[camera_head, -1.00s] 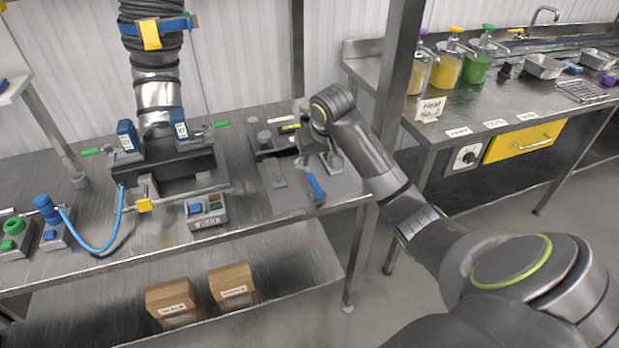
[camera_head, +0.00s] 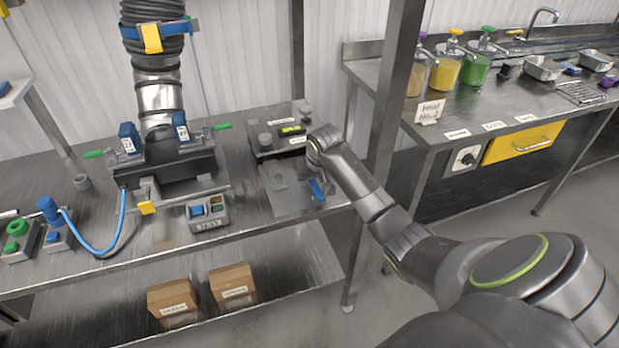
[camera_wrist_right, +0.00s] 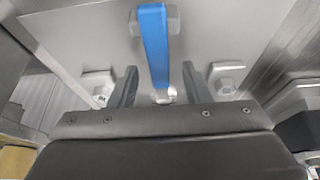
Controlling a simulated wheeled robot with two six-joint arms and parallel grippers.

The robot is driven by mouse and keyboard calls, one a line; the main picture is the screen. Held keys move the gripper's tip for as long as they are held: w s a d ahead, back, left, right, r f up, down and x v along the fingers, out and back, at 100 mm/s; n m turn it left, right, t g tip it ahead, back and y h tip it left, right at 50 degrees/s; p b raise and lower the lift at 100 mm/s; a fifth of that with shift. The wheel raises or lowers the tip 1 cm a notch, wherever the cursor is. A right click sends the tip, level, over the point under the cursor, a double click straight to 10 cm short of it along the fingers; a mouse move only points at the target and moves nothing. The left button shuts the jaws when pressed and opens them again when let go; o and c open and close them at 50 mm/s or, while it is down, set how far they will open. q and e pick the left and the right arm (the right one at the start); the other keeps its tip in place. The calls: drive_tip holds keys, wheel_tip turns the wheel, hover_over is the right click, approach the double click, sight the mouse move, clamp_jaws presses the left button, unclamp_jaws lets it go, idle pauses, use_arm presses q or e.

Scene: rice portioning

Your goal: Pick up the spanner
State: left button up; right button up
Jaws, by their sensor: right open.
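The spanner (camera_head: 317,188) has a blue handle and lies on the grey plate (camera_head: 285,204) at the right end of the workbench. In the right wrist view its blue handle (camera_wrist_right: 155,45) runs up and down the picture, with grey metal near both ends. My right gripper (camera_wrist_right: 159,68) is open, its two dark fingers on either side of the handle's lower part, with a gap on each side. I cannot tell how far above the plate the fingertips are. In the head view my right wrist hides most of the gripper. My left gripper is not in view.
Grey hex bolts (camera_wrist_right: 98,84) and (camera_wrist_right: 228,76) flank the fingers on the plate. A block with a green level vial (camera_head: 292,130) stands behind. A button box (camera_head: 208,212) sits left.

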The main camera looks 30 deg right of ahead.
clamp_jaws()
drive_tip(key=shift+r, duration=0.2)
